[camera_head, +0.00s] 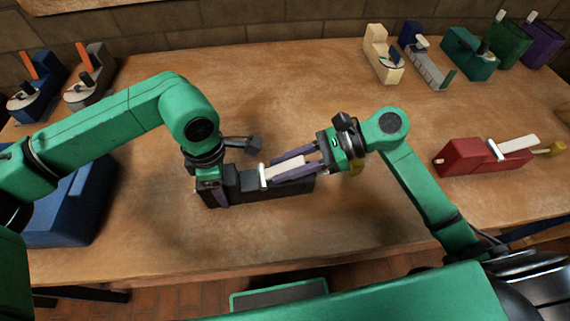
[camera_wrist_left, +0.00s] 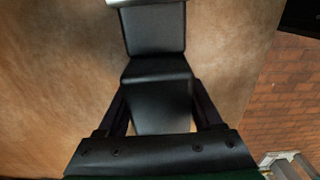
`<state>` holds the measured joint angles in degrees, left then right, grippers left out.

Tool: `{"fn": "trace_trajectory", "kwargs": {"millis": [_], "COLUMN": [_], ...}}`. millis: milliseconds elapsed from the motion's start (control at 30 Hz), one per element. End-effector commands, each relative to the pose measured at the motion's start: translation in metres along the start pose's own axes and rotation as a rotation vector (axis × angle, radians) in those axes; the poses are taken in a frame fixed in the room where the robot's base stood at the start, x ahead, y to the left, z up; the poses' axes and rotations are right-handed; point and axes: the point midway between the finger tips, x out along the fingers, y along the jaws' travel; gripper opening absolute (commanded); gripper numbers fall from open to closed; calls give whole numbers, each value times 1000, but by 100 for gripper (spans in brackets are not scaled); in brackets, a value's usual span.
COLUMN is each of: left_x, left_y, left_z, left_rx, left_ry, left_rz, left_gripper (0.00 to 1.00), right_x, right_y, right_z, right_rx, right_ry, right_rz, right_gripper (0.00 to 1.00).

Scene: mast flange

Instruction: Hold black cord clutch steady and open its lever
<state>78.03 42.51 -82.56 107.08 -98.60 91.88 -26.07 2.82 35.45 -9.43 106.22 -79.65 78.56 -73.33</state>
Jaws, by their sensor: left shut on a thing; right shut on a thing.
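The black cord clutch (camera_head: 248,187) lies lengthwise on the table, centre, in the head view. My left gripper (camera_head: 213,192) is shut on its left end from above. In the left wrist view the black body (camera_wrist_left: 157,85) runs up between the dark fingers of the left gripper (camera_wrist_left: 160,105). The pale lever (camera_head: 284,170) lies low along the clutch's right part. My right gripper (camera_head: 287,163) comes from the right, with its purple fingers shut on the lever from both sides. The lever's far end is hidden by the gripper.
A red clutch (camera_head: 480,160) with a pale lever lies at the right. Several other coloured clutches, including a cream one (camera_head: 380,55), stand along the back. The table around the black clutch is clear.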

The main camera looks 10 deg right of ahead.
Motion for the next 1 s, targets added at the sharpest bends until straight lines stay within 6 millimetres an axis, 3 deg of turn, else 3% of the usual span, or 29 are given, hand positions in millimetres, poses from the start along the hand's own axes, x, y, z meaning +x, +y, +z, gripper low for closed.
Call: {"fn": "trace_trajectory", "kwargs": {"millis": [567, 1000], "left_x": [0, 0], "left_y": [0, 0], "left_z": [-1, 0], "left_rx": [-2, 0], "left_ry": [1, 1], "left_rz": [1, 1], "left_gripper": [0, 0], "right_x": [0, 5], "right_y": [0, 0], "right_z": [4, 21], "right_rx": [-5, -11], "right_ry": [56, 361], "right_rz": [3, 2], "right_gripper": [0, 0]}}
